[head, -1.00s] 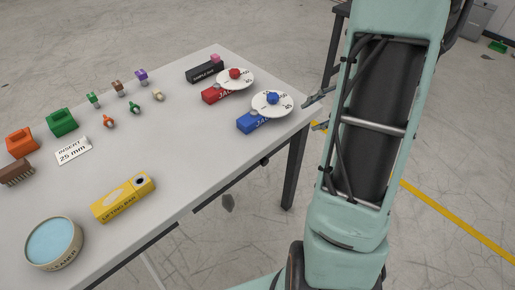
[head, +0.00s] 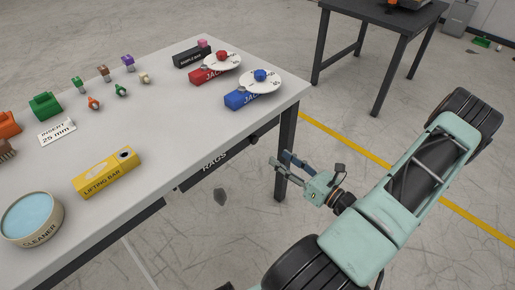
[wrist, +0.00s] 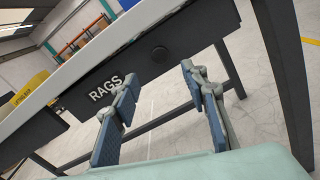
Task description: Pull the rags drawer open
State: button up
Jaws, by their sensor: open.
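The rags drawer (head: 214,163) is a dark front under the edge of the light grey table, with the word RAGS in white. It looks shut. My gripper (head: 281,166) is open and empty, right of the drawer and below the tabletop, apart from the knob.
A table leg (head: 286,150) stands close to my gripper. The tabletop (head: 150,100) holds a yellow lifting bar (head: 108,174), a cleaner tub (head: 32,220), a red jack (head: 212,73), a blue jack (head: 250,94) and several small parts. A dark table (head: 385,25) stands behind; open floor lies right.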

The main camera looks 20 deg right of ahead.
aim_at(256, 141)
jog(key=b+x, duration=0.1)
jog(key=x, duration=0.9)
jog(key=shift+w+a, duration=0.1)
jog(key=shift+w, duration=0.2)
grip_shut()
